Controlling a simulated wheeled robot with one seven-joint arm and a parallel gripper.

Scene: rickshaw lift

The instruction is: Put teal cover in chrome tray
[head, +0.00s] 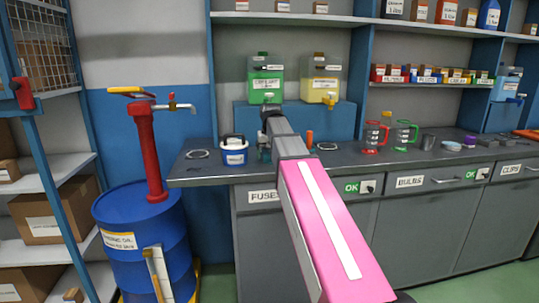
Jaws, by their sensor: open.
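My arm reaches over the counter, and my gripper (270,111) is at its far end, small and partly hidden by the arm. It is open, in front of the green canister. A small teal piece (265,153), perhaps the teal cover, shows on the counter just left of my arm, below the gripper; the arm hides part of its surroundings. I cannot tell whether the gripper touches it. Two flat round grey pieces with pale rims lie on the counter, one at left (197,154) and one right of the arm (327,146); I cannot tell whether either is the chrome tray.
A blue-and-white box (234,151) stands left of the teal piece. An orange cylinder (309,139) is right of the arm. Red (374,138) and green (403,136) jugs stand farther right. A blue drum (142,240) with a red pump is at left. The counter's (225,175) front edge is bare.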

